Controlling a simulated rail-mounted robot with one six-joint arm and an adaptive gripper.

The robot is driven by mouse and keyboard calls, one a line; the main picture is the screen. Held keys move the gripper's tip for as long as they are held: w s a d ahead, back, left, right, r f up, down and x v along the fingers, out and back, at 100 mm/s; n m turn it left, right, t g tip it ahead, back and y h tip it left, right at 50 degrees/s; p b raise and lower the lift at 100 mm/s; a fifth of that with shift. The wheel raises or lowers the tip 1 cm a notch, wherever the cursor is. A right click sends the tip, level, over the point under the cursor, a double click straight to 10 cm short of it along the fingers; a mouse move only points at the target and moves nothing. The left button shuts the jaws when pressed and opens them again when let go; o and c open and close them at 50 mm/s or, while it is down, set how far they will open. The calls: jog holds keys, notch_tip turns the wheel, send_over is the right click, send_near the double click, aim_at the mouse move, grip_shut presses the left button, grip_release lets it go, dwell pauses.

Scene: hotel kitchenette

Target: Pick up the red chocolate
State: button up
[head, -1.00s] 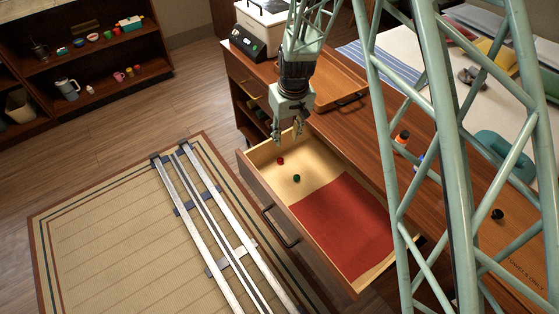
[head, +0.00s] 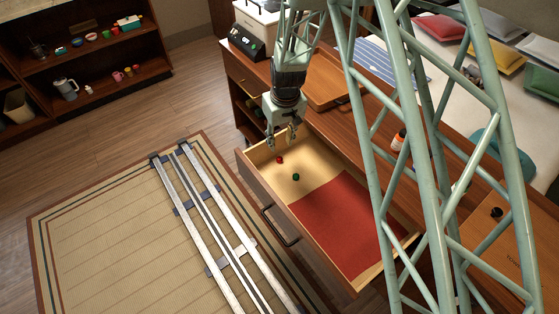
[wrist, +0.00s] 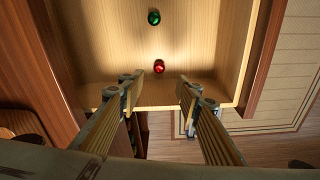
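The red chocolate (head: 279,159) lies on the bare wooden floor of the open drawer (head: 266,197), near its far left end. It also shows in the wrist view (wrist: 159,67), ahead of and between my fingers. A green chocolate (head: 296,177) lies close to it, and shows beyond it in the wrist view (wrist: 154,17). My gripper (head: 282,146) hangs over the drawer's far left end, pointing down. In the wrist view its two fingers (wrist: 158,84) are spread wide with nothing between them.
A red mat (head: 343,226) covers the right part of the drawer floor. The drawer walls stand close around the chocolates. The wooden counter (head: 372,133) above carries a cutting board (head: 333,82) and an orange-capped bottle (head: 399,140).

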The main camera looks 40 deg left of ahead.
send_over(280, 158)
jog(key=shift+s+d+f+b, duration=0.1)
jog(key=shift+s+f, duration=0.05)
jog(key=shift+f, duration=0.85)
jog(key=shift+s+d+f+b, duration=0.1)
jog(key=shift+s+f+b, duration=0.05)
jog(key=shift+f, duration=0.9)
jog(key=shift+s+d+f+b, duration=0.1)
jog(key=shift+s+f, duration=0.05)
jog(key=shift+f, duration=0.85)
jog(key=shift+f, duration=0.1)
jog(key=shift+w+a+f+b, duration=0.15)
jog(key=shift+f+b, duration=0.15)
jog(key=shift+f, duration=0.95)
jog(key=shift+w+a+f+b, duration=0.1)
jog(key=shift+f+b, duration=0.2)
jog(key=shift+f, duration=0.95)
jog(key=shift+c, duration=0.4)
jog(key=c, duration=0.7)
jog(key=shift+o, duration=0.2)
